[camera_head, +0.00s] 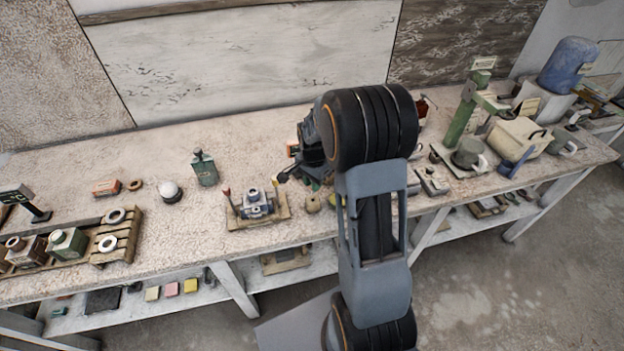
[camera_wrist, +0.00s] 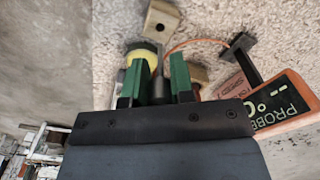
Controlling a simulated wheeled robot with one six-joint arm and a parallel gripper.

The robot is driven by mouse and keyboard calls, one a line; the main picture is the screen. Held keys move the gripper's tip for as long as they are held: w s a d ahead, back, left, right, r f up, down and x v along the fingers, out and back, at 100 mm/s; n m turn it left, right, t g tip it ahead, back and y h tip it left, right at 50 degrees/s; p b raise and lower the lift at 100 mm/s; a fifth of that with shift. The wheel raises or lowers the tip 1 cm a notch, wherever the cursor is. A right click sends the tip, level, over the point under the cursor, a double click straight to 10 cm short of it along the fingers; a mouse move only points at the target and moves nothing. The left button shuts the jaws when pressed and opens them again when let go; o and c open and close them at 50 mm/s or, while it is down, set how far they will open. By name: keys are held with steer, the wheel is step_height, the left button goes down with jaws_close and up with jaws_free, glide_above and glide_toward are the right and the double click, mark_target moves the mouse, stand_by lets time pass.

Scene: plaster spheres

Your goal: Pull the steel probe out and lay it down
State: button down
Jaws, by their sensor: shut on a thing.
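My gripper (camera_wrist: 157,84) shows in the wrist view with two green fingers. A dark grey, rod-like piece stands between them, and the fingers are shut on it. It appears to be the handle of the steel probe (camera_wrist: 158,90); its lower end is hidden. An orange cable (camera_wrist: 205,41) curves from near it to a dark stand. A yellow rounded thing (camera_wrist: 140,55) lies just beyond the left finger, partly hidden. The orange reader marked PROBE (camera_wrist: 280,103) is at the right. In the head view my arm hides most of the gripper and the probe.
A wooden block with a hole (camera_wrist: 162,18) and another small block (camera_wrist: 198,75) are close by. In the head view a wooden fixture (camera_head: 258,210) stands left of my gripper. The pale bench (camera_head: 150,235) has bare room at left. A green press (camera_head: 468,115) stands at right.

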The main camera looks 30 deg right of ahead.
mark_target(312, 196)
steer(key=shift+a+f, duration=0.1)
steer(key=shift+a, duration=0.1)
steer(key=shift+f+b, duration=2.2)
steer(key=shift+f, duration=0.55)
steer(key=shift+f+b, duration=0.45)
steer(key=shift+f, duration=0.05)
steer(key=c, duration=0.9)
jaws_free()
steer(key=shift+s, duration=0.1)
steer(key=shift+r, duration=0.15)
step_height(312, 196, up, 4)
steer(key=p, duration=0.3)
